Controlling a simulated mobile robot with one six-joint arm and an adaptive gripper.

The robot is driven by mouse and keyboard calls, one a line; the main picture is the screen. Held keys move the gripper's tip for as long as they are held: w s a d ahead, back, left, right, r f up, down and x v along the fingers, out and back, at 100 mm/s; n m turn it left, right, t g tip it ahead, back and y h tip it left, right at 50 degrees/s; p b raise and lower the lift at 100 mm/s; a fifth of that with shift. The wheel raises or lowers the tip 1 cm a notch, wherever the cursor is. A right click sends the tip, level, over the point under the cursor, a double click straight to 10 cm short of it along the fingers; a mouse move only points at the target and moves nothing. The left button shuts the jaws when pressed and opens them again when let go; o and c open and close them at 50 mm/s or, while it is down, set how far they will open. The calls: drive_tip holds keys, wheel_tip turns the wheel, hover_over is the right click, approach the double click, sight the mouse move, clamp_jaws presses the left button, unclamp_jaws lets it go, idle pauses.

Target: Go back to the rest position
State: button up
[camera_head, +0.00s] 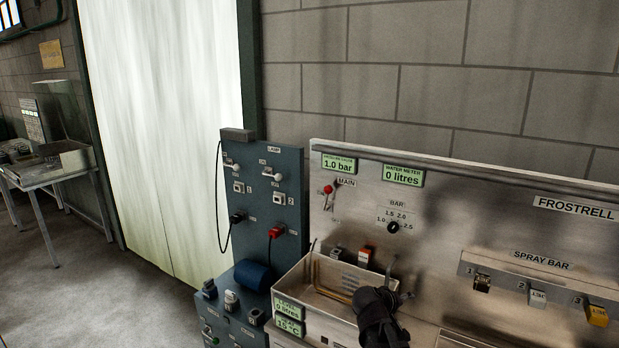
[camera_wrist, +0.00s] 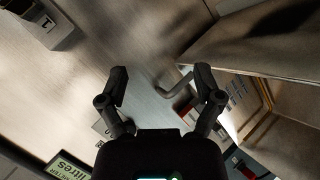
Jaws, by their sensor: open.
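My gripper (camera_head: 378,312) is at the bottom of the head view, dark, in front of the right side of a steel basin (camera_head: 318,300). In the wrist view its two fingers (camera_wrist: 160,80) stand wide apart with nothing held between them. A bent metal spout or handle (camera_wrist: 174,86) shows between the fingers, close to the right one; whether they touch cannot be told. The basin (camera_wrist: 262,62) is at the right of the wrist view. My gripper's fingertips are hard to make out in the head view.
A steel panel (camera_head: 450,220) carries a MAIN lever (camera_head: 328,190), a BAR knob (camera_head: 394,227) and a spray bar (camera_head: 530,280) with numbered valves. A dark blue control panel (camera_head: 265,185) stands left of it. Open floor (camera_head: 110,290) lies farther left.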

drive_tip(key=s+a+f+m+g+y, duration=0.1)
drive_tip(key=s+a+f+g+y, duration=0.2)
drive_tip(key=s, duration=0.5)
drive_tip(key=s+a+f+m+g+y+b, duration=0.1)
drive_tip(key=s+a+f+g+y, duration=0.3)
drive_tip(key=s+f, duration=0.3)
drive_tip(key=shift+s+a+y, duration=0.5)
drive_tip(key=shift+a+y, duration=0.35)
drive_tip(key=shift+y, duration=0.05)
